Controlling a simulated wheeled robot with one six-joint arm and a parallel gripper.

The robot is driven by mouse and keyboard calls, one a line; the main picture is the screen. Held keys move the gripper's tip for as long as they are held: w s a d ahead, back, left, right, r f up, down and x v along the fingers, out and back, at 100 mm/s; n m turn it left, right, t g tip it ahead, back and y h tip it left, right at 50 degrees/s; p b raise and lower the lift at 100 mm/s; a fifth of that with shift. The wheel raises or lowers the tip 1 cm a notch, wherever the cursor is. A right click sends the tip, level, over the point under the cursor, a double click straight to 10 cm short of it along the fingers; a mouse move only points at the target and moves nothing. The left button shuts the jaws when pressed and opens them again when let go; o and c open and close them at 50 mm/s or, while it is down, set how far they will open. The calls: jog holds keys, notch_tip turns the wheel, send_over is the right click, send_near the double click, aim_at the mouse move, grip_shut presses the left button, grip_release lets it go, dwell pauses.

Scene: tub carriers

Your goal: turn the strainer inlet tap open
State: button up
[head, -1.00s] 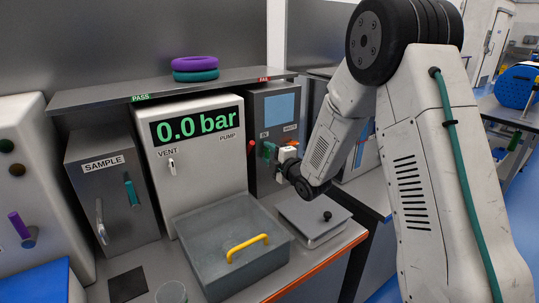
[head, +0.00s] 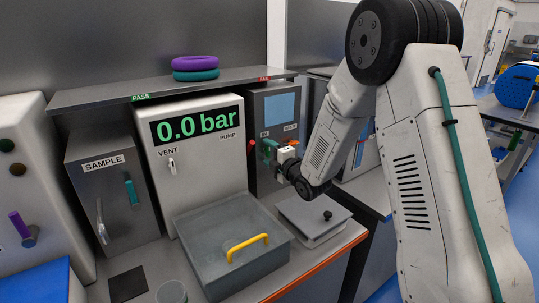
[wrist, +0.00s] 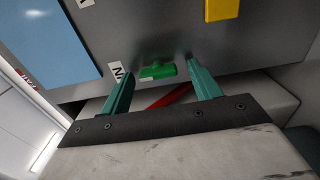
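The strainer unit is a dark grey panel (head: 262,104) with a light blue screen, at the right of the bench in the head view. A small green tap handle (wrist: 157,71) sticks out of its face in the wrist view, beside a white label that seems to read IN. My gripper (wrist: 160,80) is open, with one teal finger on each side of the green handle. Gaps show between the handle and both fingers. In the head view my gripper (head: 270,151) is at the panel front, and it hides most of the tap there.
A yellow block (wrist: 221,8) is on the panel near the tap. A red knob (head: 251,143) sits at the panel's left edge. A grey lidded tub with a yellow handle (head: 247,246) and a flat plate with a black knob (head: 327,216) stand in front. A shelf (head: 110,95) runs above.

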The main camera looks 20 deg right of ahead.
jog(key=v, duration=0.8)
jog(key=shift+w+r, duration=0.1)
dwell(0.3)
jog(key=s+d+r+m+g+h, duration=0.4)
jog(key=s+r+m+g+h, duration=0.25)
jog(key=s+m, duration=0.45)
jog(key=s+a+r+m+g, duration=0.1)
jog(key=s+m+g, duration=0.3)
jog(key=s, duration=1.1)
jog(key=s+a+r+m+g, duration=0.2)
jog(key=s+m+g, duration=0.3)
jog(key=s, duration=1)
jog(key=shift+s+r+m+y, duration=0.25)
jog(key=shift+m+y, duration=0.2)
jog(key=shift+m, duration=0.45)
